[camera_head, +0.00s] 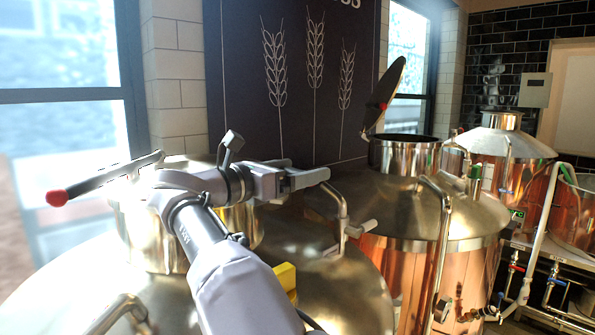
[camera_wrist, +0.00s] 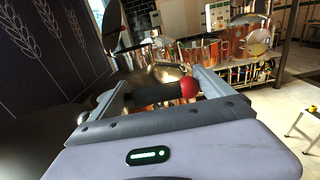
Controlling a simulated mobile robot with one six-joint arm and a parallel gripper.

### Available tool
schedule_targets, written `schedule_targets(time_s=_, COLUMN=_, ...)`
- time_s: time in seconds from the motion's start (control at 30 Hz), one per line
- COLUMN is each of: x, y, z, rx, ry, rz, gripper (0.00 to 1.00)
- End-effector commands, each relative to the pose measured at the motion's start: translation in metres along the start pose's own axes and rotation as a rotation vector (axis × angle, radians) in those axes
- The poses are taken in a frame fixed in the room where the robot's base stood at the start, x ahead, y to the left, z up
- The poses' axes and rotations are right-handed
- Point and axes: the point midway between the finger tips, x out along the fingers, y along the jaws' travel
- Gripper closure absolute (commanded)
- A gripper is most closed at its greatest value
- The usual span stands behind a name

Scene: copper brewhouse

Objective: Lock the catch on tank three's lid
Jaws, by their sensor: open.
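My gripper (camera_head: 308,178) is open above the near tank (camera_head: 335,290), with its fingers pointing right in the head view. In the wrist view my gripper (camera_wrist: 155,82) has a finger on each side of a black bar (camera_wrist: 148,97) with a red ball end (camera_wrist: 188,88). I cannot tell whether the fingers touch the bar. The near tank's steel neck (camera_head: 150,240) is partly hidden by my arm. A dark lever with a red knob (camera_head: 57,198) sticks out left at its top. No tank number is legible, so I cannot tell which is tank three.
A copper tank (camera_head: 470,280) to the right has its dark round lid (camera_head: 388,90) standing open. More copper tanks (camera_head: 530,170) stand at the far right. A dark panel with wheat ears (camera_head: 290,60) is behind.

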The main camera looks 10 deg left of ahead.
Motion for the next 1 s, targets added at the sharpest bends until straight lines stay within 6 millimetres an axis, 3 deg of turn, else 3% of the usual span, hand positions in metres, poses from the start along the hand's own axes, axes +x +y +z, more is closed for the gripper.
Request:
schedule_targets(time_s=0.17, x=-0.012, y=0.0, z=0.0, rx=0.0, ry=-0.001, rz=0.001, gripper=0.08)
schedule_targets(time_s=0.6, x=-0.135, y=0.001, z=-0.001, rx=0.001, ry=0.0, rz=0.004, gripper=0.08)
schedule_targets(time_s=0.7, x=-0.155, y=0.001, z=0.0, rx=0.0, ry=0.0, rz=0.002, gripper=0.08)
schedule_targets(time_s=0.83, x=-0.17, y=0.0, z=0.0, rx=0.0, ry=0.0, rz=0.0, gripper=0.08)
schedule_targets(time_s=1.0, x=-0.174, y=0.0, z=0.0, rx=0.0, ry=0.0, rz=-0.001, gripper=0.08)
